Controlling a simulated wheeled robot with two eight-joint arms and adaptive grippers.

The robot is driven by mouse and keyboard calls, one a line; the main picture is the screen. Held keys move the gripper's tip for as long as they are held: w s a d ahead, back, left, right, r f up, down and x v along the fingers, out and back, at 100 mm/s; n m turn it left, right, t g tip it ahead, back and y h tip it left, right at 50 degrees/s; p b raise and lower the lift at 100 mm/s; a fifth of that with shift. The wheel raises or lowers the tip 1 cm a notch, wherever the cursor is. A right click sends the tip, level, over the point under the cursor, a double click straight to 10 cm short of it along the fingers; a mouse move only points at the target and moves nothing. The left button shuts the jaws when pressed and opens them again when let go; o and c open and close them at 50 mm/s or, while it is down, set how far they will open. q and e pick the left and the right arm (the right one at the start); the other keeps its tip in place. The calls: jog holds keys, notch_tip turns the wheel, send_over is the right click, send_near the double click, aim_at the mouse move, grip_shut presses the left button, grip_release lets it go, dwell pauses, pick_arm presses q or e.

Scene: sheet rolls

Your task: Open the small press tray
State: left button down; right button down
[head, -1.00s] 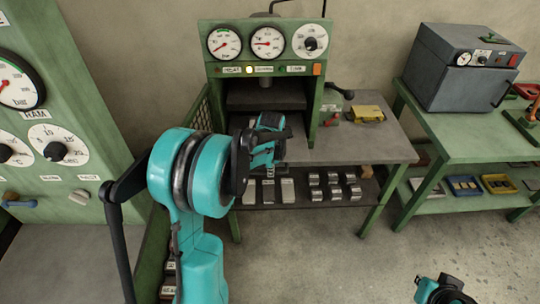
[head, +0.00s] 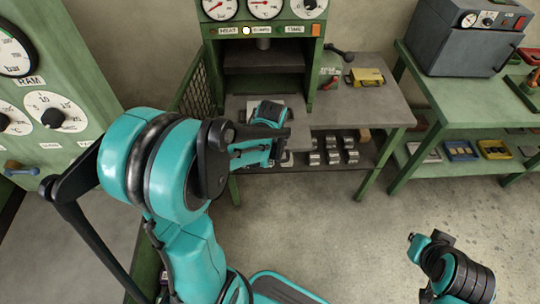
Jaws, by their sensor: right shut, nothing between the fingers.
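The small press (head: 212,60) is a green frame with dials on top. Its grey tray (head: 238,104) sticks out of the opening towards me, its front part reaching past the bench edge. My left gripper (head: 279,140) is at the tray's front. My own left arm and wrist cover part of the tray, and the fingertips are hidden, so I cannot see whether they grip it. My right gripper (head: 417,247) is at the lower right over bare floor, away from the press, shut and empty.
The bench (head: 390,103) holds a yellow box (head: 366,77) right of the press. Metal blocks (head: 333,148) lie on its lower shelf. A green table (head: 425,90) with a grey oven (head: 465,40) stands right. A dial panel (head: 60,85) is at left. The floor between is clear.

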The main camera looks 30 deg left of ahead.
pick_arm(q)
jog(key=c, duration=1.6)
grip_release()
jog(key=shift+r, duration=0.1)
jog(key=r, duration=0.4)
jog(key=s+r, duration=0.1)
jog(key=r, duration=0.2)
jog(key=s+d+r, duration=0.1)
jog(key=r, duration=0.3)
jog(key=shift+d+r, duration=0.1)
jog(key=shift+r, duration=0.2)
jog(key=s+d+n+t, duration=0.1)
jog(key=s+d+n, duration=0.1)
jog(key=s+n, duration=0.1)
jog(key=s+d+n+t, duration=0.2)
jog(key=s+d+n, duration=0.1)
jog(key=n, duration=0.1)
jog(key=s+d+n+t+h, duration=0.1)
jog(key=s+d+n+t, duration=0.1)
jog(key=d+n, duration=0.1)
jog(key=shift+s+d+f+n, duration=0.15)
jog(key=shift+s+f+n, duration=0.2)
jog(key=shift+n, duration=0.45)
